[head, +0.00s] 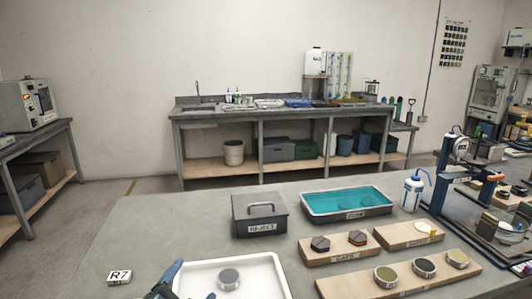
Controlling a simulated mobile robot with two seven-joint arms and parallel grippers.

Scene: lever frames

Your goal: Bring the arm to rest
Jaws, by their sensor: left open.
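My left gripper (167,282) shows at the bottom edge of the head view, at the left rim of the white tray (268,266). Only its blue and dark tip end is in the picture; the rest of the arm is cut off below. It is open, and nothing shows between its fingers. A grey round puck (229,279) lies in the white tray, to the right of the gripper and apart from it. My right gripper is not in view.
A dark lidded REJECT box (260,215) and a teal-lined tray (346,203) stand behind. Wooden boards (338,257) with hexagonal and round pieces lie to the right. A wash bottle (413,191) stands by a blue-grey frame (440,190). The table's left part is mostly clear around the R7 tag (119,277).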

